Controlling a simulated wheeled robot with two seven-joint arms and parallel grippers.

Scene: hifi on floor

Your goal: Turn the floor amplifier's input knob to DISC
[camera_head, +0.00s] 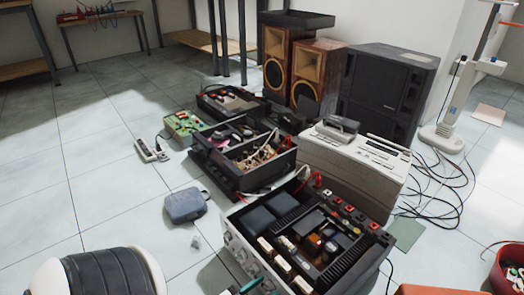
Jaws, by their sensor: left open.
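The floor amplifier (240,250) is a large open-topped silver unit at bottom centre, its dark inside with boards and heat-sink fins exposed. Its silver front panel faces lower left and carries several knobs, seen at a steep angle. I cannot tell which knob is the input knob, and the DISC marking is not readable. My left gripper (262,287) shows only as teal fingertips at the bottom edge, in front of the panel's lower part. It is open; the rest is cut off. I cannot tell whether it touches a knob. My right gripper is not in view.
Open black units (245,155) stand behind the amplifier, with a pale printer-like machine (355,160), a black speaker (388,85) and wooden speakers (313,75). A grey pouch (185,205) lies left on the tiles. Loose cables (440,195) spread right. Floor at left is mostly clear.

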